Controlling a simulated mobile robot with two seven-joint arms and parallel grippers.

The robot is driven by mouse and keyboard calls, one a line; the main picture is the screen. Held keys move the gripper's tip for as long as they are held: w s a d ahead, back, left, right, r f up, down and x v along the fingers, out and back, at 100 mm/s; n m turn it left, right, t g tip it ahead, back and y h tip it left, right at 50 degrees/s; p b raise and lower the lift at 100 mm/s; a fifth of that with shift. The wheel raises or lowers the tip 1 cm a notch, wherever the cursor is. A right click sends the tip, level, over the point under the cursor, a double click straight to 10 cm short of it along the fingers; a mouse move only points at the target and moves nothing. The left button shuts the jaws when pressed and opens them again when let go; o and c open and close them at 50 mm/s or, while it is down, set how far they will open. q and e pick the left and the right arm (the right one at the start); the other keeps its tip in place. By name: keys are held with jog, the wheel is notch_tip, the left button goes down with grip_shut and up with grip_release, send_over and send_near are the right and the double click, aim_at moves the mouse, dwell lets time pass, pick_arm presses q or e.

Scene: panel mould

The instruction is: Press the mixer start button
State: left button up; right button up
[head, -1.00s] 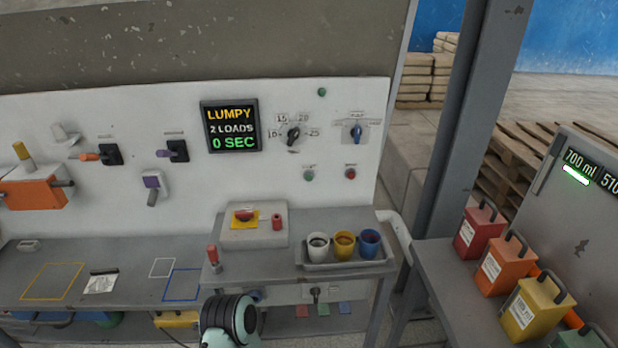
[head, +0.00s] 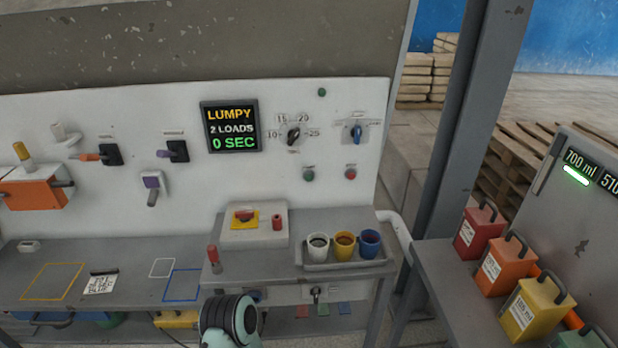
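A green round button (head: 309,174) sits on the white panel (head: 240,180), below a dial with numbers. A red round button (head: 351,173) sits to its right. Their labels are too small to read, so I cannot tell for certain which is the mixer start button. A display (head: 231,127) on the panel reads LUMPY, 2 LOADS, 0 SEC. Part of one of my arms shows at the bottom centre, below the panel and apart from the buttons. Neither gripper is in view.
Below the buttons, a tray (head: 349,265) holds white, yellow and blue cups. A grey box (head: 240,238) with a red-and-yellow switch stands left of them. A red-handled tool (head: 213,258) stands at the shelf's left. Coloured canisters (head: 508,265) stand at the right, beyond a grey post (head: 462,130).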

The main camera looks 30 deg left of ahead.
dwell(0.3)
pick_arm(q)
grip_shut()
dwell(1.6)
